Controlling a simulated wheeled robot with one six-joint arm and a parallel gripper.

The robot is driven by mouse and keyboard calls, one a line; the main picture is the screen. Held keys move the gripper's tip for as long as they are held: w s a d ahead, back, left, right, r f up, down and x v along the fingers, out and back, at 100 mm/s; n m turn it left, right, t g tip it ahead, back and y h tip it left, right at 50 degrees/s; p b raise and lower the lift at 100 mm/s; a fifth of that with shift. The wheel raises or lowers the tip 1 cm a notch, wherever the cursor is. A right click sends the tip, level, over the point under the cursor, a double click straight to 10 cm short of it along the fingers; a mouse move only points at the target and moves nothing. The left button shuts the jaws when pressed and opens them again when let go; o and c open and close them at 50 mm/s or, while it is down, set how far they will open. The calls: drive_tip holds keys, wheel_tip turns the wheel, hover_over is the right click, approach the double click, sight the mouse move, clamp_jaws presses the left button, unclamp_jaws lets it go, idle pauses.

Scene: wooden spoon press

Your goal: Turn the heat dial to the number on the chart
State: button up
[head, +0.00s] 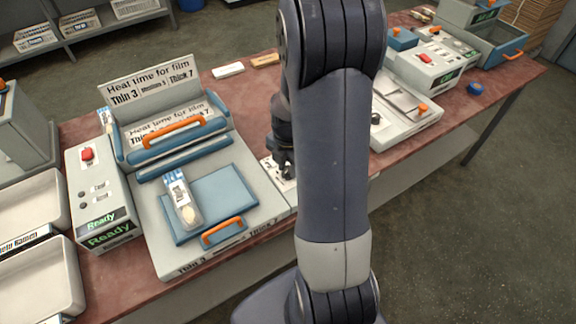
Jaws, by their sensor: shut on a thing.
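The chart (150,80) stands at the back of the press (155,235) and reads "Heat time for film", Thin 3, Medium (its number too small to be sure of), Thick 7. A clear film pack with a spoon (183,202) and a small printed label lies on the press's blue plate; I cannot read the label. My gripper (284,168) points down at a white panel (284,190) just right of the press, shut on what seems to be the heat dial there. The dial and its setting are hidden by my gripper and arm.
A control box with a red switch (87,154) and green "Ready" signs stands left of the press. White trays (45,285) are at the far left. Another machine (405,115) stands right of my arm. A blue round thing (475,88) lies near the table's right edge.

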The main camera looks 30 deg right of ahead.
drive_tip(key=m+b, duration=0.1)
drive_tip(key=m, duration=0.4)
drive_tip(key=shift+m, duration=0.3)
drive_tip(key=m+b, duration=0.1)
drive_tip(key=m, duration=0.5)
drive_tip(key=m+b, duration=0.1)
drive_tip(key=m, duration=0.4)
drive_tip(key=shift+m, duration=0.4)
drive_tip(key=m, duration=0.6)
drive_tip(key=shift+b, duration=0.35)
drive_tip(key=m, duration=0.5)
drive_tip(key=shift+m, duration=0.4)
drive_tip(key=m, duration=0.6)
drive_tip(key=shift+b, duration=0.35)
drive_tip(key=m, duration=0.6)
drive_tip(key=shift+m, duration=0.3)
drive_tip(key=m, duration=0.5)
drive_tip(key=shift+m, duration=0.3)
